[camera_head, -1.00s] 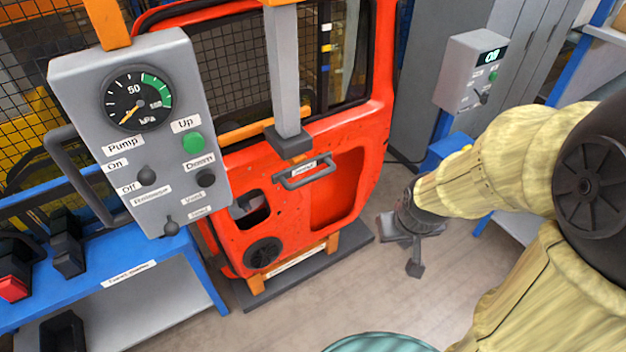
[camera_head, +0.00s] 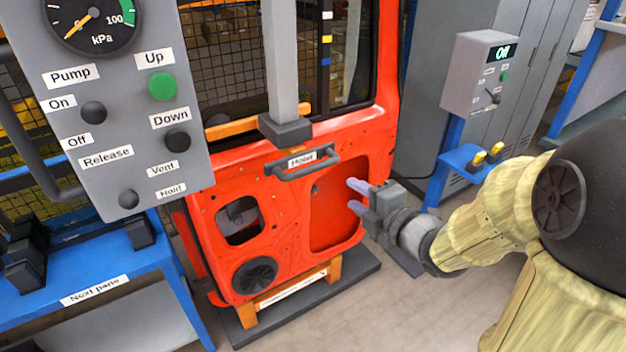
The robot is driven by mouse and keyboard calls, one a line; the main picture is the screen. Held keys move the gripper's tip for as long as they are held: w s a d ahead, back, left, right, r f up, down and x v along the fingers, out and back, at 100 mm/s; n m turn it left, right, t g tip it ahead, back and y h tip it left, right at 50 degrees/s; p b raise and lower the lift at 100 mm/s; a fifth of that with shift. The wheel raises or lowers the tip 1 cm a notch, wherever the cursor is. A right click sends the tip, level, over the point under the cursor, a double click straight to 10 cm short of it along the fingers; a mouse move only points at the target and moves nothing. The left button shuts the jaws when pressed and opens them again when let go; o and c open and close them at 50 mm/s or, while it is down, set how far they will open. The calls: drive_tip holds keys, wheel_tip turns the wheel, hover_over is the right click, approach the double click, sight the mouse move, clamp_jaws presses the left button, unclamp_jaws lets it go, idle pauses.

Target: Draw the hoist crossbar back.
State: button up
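The hoist crossbar is a dark grey handle (camera_head: 304,165) labelled "Hoist", at the foot of a light grey vertical column (camera_head: 283,60) in front of the red door (camera_head: 220,190). My gripper (camera_head: 357,195) is to the right of and a little below the handle, in front of the door's recessed panel. Its two pale fingers point left and are spread apart with nothing between them. It does not touch the handle.
A grey control box (camera_head: 120,110) with a gauge and labelled knobs hangs at the left. A blue bench (camera_head: 90,275) stands below it. A second box (camera_head: 481,75) reading "Off" is mounted at the right. The door stands on a dark base (camera_head: 350,280).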

sight(316, 170)
drive_tip(key=shift+r, duration=0.1)
drive_tip(key=p+x, duration=0.5)
drive_tip(key=x, duration=1.2)
drive_tip(key=shift+w+a+p, duration=0.15)
drive_tip(key=shift+p, duration=0.25)
clamp_jaws()
